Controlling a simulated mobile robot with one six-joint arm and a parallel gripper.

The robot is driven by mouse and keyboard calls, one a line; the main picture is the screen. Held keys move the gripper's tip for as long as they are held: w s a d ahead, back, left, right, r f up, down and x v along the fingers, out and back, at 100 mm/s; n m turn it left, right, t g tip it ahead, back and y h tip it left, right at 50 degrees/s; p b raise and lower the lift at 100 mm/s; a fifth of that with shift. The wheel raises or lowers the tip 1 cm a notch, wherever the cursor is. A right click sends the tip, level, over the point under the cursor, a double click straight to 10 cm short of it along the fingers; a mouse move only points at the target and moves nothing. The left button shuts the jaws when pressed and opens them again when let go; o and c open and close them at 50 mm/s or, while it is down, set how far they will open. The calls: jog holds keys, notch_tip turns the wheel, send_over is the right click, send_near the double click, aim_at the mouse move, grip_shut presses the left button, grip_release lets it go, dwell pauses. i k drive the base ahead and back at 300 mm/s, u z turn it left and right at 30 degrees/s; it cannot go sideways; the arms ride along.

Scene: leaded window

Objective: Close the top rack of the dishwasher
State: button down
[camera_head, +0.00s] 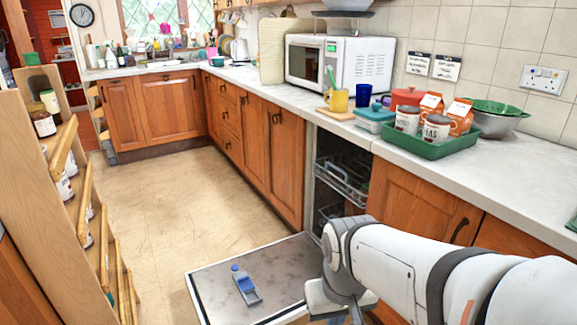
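The dishwasher is set under the counter at centre right, with its door (215,280) folded down flat over the floor. The top rack (345,180), a metal wire basket, shows in the opening and appears to stick out a little past the front. A lower rack (327,212) shows dimly below it. A small blue and grey object (245,285) lies on the open door. My white arm reaches in from the lower right, over the door's right side. My gripper is at most partly seen at the bottom edge, and its fingers cannot be made out.
A wooden shelf rack with jars (95,225) stands at the left. The counter (480,175) above carries a green tray (430,148), cups and a microwave (340,62). The floor (165,205) between is clear. Closed wooden cabinets (410,200) flank the dishwasher.

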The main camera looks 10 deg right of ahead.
aim_at(346, 179)
jog(key=z, duration=0.05)
jog(key=i, duration=1)
jog(key=u, duration=0.05)
